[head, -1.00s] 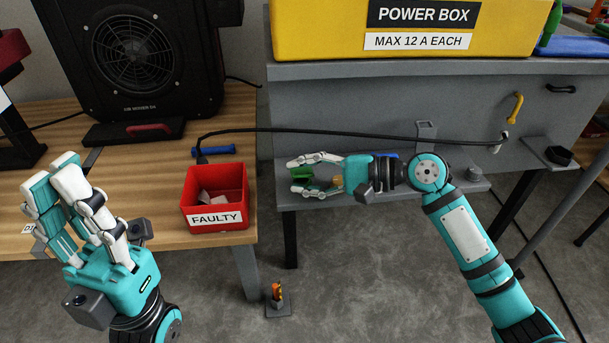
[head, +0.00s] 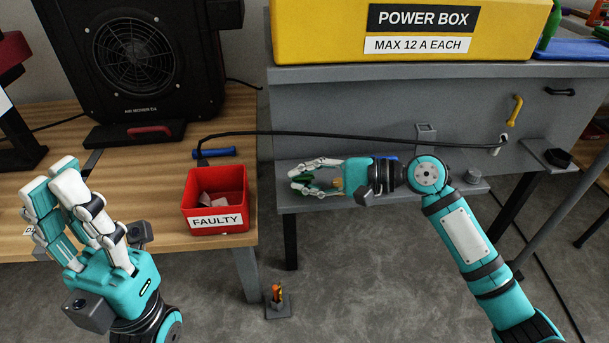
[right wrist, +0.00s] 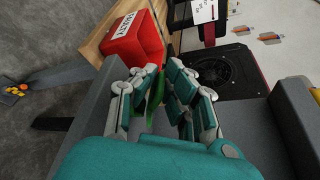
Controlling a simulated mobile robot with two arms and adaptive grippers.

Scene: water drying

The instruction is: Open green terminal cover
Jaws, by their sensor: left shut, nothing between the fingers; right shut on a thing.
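The green terminal cover (head: 307,178) shows as a small green piece between the fingers of my right gripper (head: 302,179), above the grey shelf below the power box. The fingers are shut on it, and they hide much of it. I cannot tell how far the cover is hinged open. My left gripper (head: 52,180) is shut and empty over the wooden table at the left, its fingers pointing up.
A red bin labelled FAULTY (head: 216,220) stands left of my right gripper with pale pieces inside. A black cable (head: 330,134) arches behind the gripper to the grey panel. The yellow power box (head: 410,30) is above, a black fan (head: 135,58) at back left.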

